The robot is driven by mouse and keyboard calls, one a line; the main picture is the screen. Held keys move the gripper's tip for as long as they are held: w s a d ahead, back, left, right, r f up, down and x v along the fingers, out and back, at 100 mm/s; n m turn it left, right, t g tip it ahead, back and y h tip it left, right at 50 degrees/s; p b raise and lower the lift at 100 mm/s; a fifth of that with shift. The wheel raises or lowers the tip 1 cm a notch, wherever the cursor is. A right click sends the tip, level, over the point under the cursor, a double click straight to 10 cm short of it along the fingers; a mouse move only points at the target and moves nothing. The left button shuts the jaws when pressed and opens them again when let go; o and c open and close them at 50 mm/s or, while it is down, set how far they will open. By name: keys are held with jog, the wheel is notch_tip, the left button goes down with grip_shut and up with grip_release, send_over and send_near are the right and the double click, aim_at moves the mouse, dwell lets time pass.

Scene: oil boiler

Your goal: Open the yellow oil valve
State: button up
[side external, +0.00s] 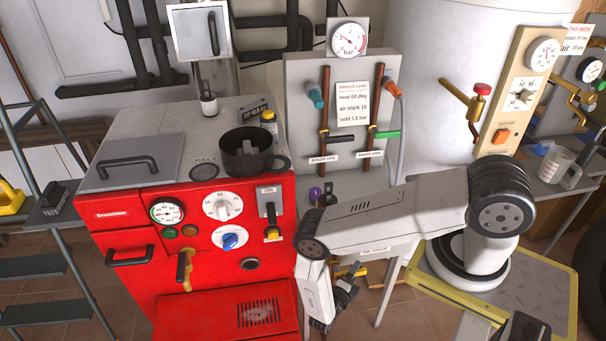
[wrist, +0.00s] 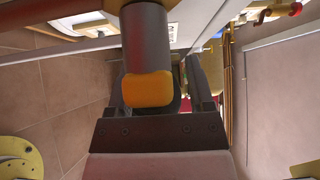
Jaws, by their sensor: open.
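In the side view a small yellow handle (side external: 350,270) shows below a plate with a label (side external: 375,250) that seems to read oil valve; my arm hides part of it. My gripper (side external: 345,292) is low in front of this spot, right of the red boiler. In the wrist view a grey bar with an orange-yellow end (wrist: 148,88) comes down from the top, between the spread fingers of my gripper (wrist: 157,78). It looks like the valve handle. The fingers are open; I cannot tell whether either one touches it.
A grey panel with gauge and pipes (side external: 300,80) rises behind. Table legs (side external: 387,290) stand close by. Tiled floor (wrist: 60,85) shows left in the wrist view.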

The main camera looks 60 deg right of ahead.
grip_shut()
dwell(1.3)
